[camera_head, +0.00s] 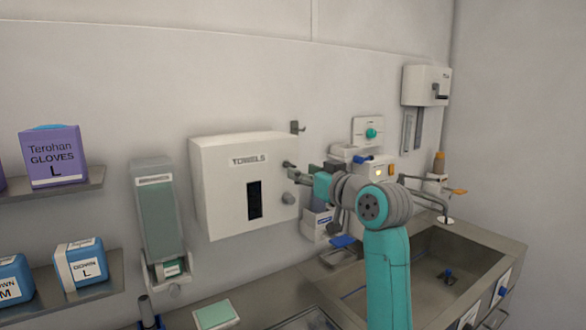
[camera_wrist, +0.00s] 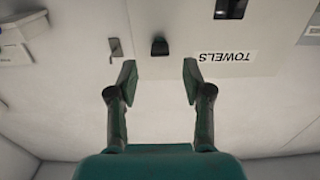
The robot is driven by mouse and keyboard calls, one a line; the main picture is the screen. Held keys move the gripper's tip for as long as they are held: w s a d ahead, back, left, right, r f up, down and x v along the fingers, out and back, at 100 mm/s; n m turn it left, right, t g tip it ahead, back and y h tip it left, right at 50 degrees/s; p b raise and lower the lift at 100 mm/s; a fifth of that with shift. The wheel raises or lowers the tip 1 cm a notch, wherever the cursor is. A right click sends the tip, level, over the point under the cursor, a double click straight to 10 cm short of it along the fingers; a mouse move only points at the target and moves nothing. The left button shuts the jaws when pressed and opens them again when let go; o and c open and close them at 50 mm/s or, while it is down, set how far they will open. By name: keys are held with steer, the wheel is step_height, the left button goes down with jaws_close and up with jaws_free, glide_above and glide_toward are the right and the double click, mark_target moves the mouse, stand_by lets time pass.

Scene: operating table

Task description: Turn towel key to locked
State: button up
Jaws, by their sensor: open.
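The white towel dispenser (camera_head: 240,215), labelled TOWELS, hangs on the wall in the head view. Its small dark key (camera_head: 287,164) sticks out near the upper right of the front. My gripper (camera_head: 304,173) is just to the right of and in front of the key. In the wrist view the label (camera_wrist: 226,57) is upside down, and the dark key (camera_wrist: 159,46) lies beyond the fingertips, in line with the gap between them. My gripper (camera_wrist: 157,78) is open and empty there. I see no contact with the key. The key's exact turn angle is hard to tell.
The sink (camera_head: 450,270) is at lower right. A soap dispenser (camera_head: 157,210) hangs left. Glove boxes (camera_head: 53,155) stand on shelves further left.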

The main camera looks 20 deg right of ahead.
mark_target(293, 166)
steer(key=shift+x, duration=2.6)
jaws_close()
